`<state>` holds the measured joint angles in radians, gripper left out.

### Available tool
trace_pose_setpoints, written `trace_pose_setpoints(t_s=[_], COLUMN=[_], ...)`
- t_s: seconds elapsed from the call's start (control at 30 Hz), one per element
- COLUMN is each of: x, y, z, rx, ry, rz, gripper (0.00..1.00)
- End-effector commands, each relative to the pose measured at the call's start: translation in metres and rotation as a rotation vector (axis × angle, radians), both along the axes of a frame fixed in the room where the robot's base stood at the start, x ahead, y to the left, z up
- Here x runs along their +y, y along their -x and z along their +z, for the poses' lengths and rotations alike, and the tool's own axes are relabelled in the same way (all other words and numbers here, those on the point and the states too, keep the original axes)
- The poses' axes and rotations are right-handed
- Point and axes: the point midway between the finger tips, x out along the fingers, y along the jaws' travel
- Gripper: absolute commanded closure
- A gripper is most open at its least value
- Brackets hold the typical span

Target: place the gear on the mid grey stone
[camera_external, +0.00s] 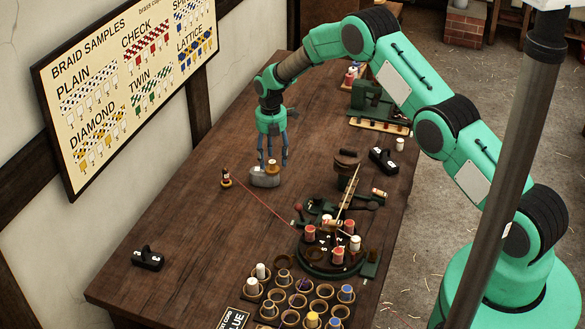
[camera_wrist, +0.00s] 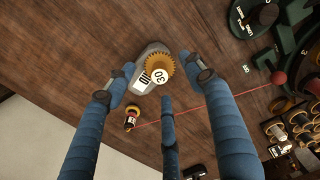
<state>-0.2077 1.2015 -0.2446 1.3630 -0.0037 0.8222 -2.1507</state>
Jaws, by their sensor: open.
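The gear (camera_wrist: 173,63) is golden brown and toothed, with a pale hub marked 30. It lies on top of the grey stone (camera_wrist: 150,53), overlapping its right part in the wrist view; a pale label shows on the stone. In the external view the gear (camera_external: 272,166) sits on the stone (camera_external: 262,180) on the table. My gripper (camera_external: 273,161) is open just above them, pointing down. In the wrist view its blue fingers (camera_wrist: 160,75) are spread around the stone and gear, with visible gaps to the gear.
A dark spool (camera_external: 226,178) stands left of the stone; a red cord runs from it to the green machine (camera_external: 330,262). Black weights (camera_external: 148,257) (camera_external: 383,160) sit on the table. A rack of cups (camera_external: 290,308) fills the front. The left table is mostly clear.

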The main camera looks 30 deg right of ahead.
Motion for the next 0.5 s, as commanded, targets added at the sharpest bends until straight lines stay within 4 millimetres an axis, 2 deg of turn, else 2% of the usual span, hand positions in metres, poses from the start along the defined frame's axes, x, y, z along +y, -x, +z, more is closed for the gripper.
trace_pose_setpoints(t_s=[0.5], x=[0.000], y=[-0.001], z=[0.073], rx=[-0.002], ry=[-0.001], rz=[0.000], gripper=[0.46])
